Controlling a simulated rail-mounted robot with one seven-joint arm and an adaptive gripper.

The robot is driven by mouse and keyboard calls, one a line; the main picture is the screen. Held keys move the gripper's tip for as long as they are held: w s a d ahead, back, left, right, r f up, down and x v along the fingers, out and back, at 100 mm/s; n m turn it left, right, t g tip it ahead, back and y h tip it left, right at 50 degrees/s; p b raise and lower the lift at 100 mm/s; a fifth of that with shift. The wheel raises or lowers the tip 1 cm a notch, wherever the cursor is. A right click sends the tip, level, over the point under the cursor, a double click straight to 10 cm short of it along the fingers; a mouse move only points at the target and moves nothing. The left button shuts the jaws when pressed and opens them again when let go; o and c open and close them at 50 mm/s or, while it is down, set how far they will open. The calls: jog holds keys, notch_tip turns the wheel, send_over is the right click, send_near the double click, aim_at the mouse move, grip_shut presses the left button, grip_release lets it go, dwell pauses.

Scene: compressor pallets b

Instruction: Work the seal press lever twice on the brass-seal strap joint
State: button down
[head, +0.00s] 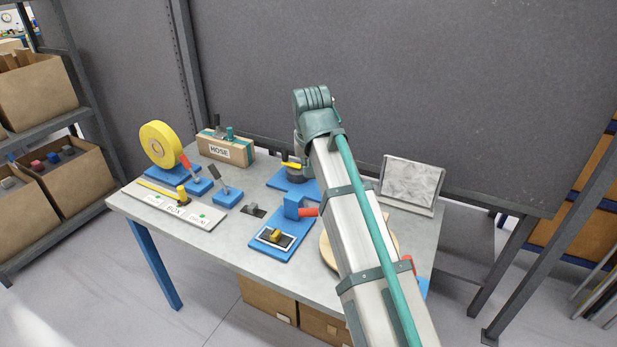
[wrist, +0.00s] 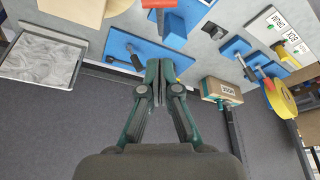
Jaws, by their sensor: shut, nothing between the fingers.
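A blue plate (head: 262,251) mid-table bears a brass-yellow piece (head: 275,235) on a dark, white-edged pad. Behind the pad stands a blue block (head: 292,204) with a red lever handle (head: 308,212); the block (wrist: 176,32) and handle (wrist: 160,4) also show in the wrist view. Another yellow piece (head: 183,196) sits by a yellow strap on a white board. I cannot tell for certain which lever is the seal press. My gripper (wrist: 159,64) is shut and empty, pointing towards another blue base (wrist: 120,46) with a black-handled part. My arm hides its fingertips in the head view.
Two small lever stands, one red-handled (head: 186,164) and one dark-handled (head: 222,180), stand left of centre. A yellow reel (head: 160,144) and a box marked HOSE (head: 226,148) stand at the back left. A grey marbled panel (head: 411,183) stands at the right.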

jog(key=p, duration=0.3)
send_over(310, 210)
jog(key=w, duration=0.2)
jog(key=f, duration=0.8)
jog(key=shift+w+a+f, duration=0.2)
jog(key=shift+a, duration=0.1)
jog(key=shift+s+f+p, duration=0.15)
jog(key=shift+s+f, duration=0.15)
jog(key=shift+f, duration=0.2)
jog(key=shift+s+f+p, duration=0.15)
jog(key=shift+s+f, duration=0.15)
jog(key=shift+f, duration=0.2)
jog(key=shift+s+f, duration=0.3)
jog(key=shift+f, duration=0.5)
jog(key=shift+d, duration=0.1)
